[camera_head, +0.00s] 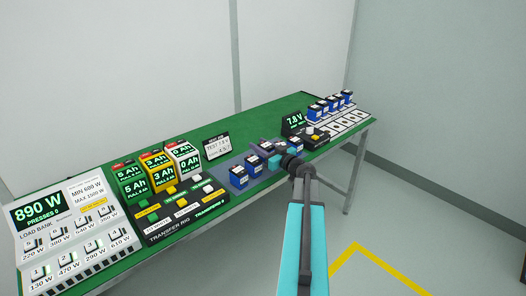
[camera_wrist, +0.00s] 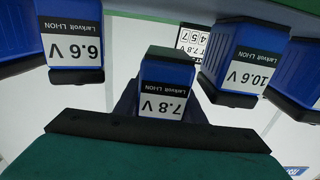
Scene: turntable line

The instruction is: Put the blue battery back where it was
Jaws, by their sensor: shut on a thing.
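My gripper (camera_head: 284,157) is at the row of blue batteries along the front part of the green table. In the wrist view, a blue battery (camera_wrist: 168,75) labelled 7.8 V sits in the middle, right against my gripper, which is shut on it. The label appears upside down. A 6.6 V battery (camera_wrist: 75,60) is to its left and a 10.6 V battery (camera_wrist: 240,65) to its right, both apart from it. In the head view, row batteries (camera_head: 239,177) show left of my gripper; the held one is partly hidden. I cannot tell whether its base touches anything.
A tester (camera_head: 294,121) reading 7.8 V stands behind right of the gripper. Several more blue batteries (camera_head: 333,103) stand at the far right beside white marked pads (camera_head: 345,124). A white card (camera_head: 217,147), the transfer rig (camera_head: 172,228) and the load bank (camera_head: 45,240) are left.

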